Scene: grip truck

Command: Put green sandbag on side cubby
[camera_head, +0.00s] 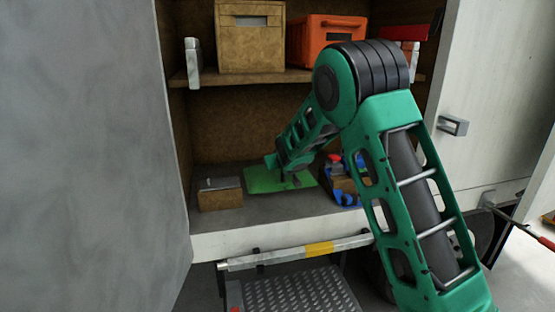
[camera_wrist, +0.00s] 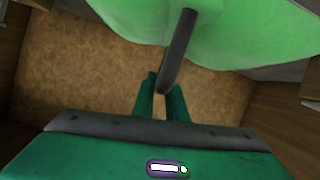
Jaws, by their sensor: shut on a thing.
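The green sandbag (camera_head: 262,181) is in the lower compartment of the side cubby (camera_head: 222,150), at or just above its floor; I cannot tell whether it rests there. My gripper (camera_head: 291,178) reaches down to it from the right, and my arm hides part of the compartment. In the wrist view the sandbag (camera_wrist: 240,32) fills the top, and its dark strap (camera_wrist: 180,45) runs down between the fingers of my gripper (camera_wrist: 162,90). The gripper is shut on this strap.
A small brown box (camera_head: 220,197) sits left of the sandbag, and blue and red items (camera_head: 347,190) sit right. A wooden crate (camera_head: 250,45) and an orange box (camera_head: 308,40) stand on the upper shelf (camera_head: 262,77). Open doors flank the cubby; a metal step (camera_head: 295,292) is below.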

